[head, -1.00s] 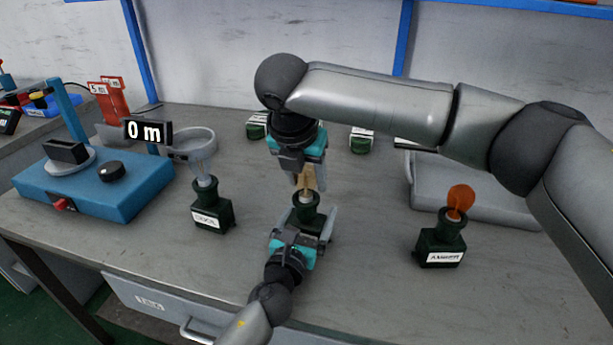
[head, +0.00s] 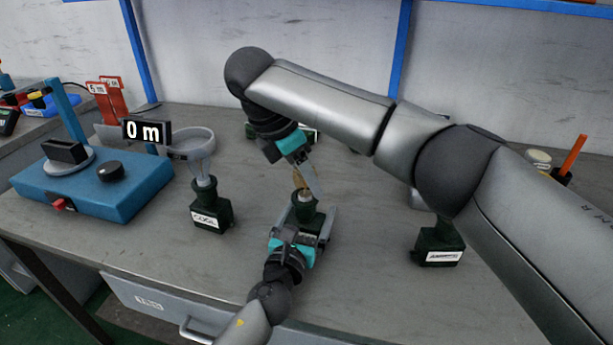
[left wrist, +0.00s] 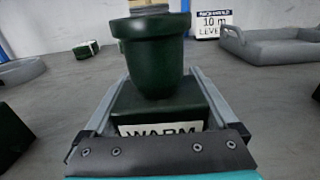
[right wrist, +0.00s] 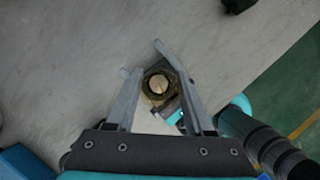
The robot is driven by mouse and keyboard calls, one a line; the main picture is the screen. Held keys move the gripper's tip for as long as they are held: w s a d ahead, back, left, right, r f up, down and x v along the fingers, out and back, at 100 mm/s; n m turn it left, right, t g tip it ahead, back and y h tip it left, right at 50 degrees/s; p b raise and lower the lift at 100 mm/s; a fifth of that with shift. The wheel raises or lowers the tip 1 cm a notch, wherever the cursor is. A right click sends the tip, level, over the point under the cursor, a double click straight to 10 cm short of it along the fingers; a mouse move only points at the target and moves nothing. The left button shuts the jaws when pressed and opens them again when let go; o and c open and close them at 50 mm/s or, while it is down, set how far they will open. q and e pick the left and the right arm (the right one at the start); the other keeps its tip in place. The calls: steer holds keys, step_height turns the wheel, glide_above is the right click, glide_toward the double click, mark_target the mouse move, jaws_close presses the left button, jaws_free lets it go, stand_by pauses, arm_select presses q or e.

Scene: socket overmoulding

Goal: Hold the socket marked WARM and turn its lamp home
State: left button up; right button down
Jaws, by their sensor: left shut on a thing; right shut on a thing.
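The dark green socket marked WARM (left wrist: 160,100) stands upright on the bench, its label facing the left wrist camera. In the head view it shows (head: 306,212) at the middle of the bench. My left gripper (head: 305,222) is shut on its square base, one finger on each side. The tan lamp (head: 299,182) is upright in the socket's mouth; in the right wrist view its round top (right wrist: 158,84) sits between the fingers. My right gripper (head: 306,181) is shut on the lamp from above, tilted. How deep the lamp sits is hidden.
Another labelled socket (head: 440,246) stands right, partly behind my right arm. A blue device (head: 95,190) with a "0 m" display (head: 147,131) is at the left. Bare bench lies between the sockets.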

steer(key=m+g, duration=0.1)
steer(key=m, duration=0.1)
steer(key=m+g, duration=0.1)
steer(key=m, duration=0.2)
steer(key=shift+s+r+h, duration=0.1)
steer(key=shift+r+h, duration=0.1)
steer(key=shift+h, duration=0.1)
steer(key=shift+a+r+m+g, duration=0.1)
steer(key=shift+m+g, duration=0.5)
steer(key=shift+m, duration=1.4)
steer(key=shift+c, duration=1.4)
jaws_free()
steer(key=shift+s+f, duration=0.1)
steer(key=shift+f, duration=0.1)
steer(key=shift+w+n, duration=0.25)
steer(key=shift+n, duration=0.25)
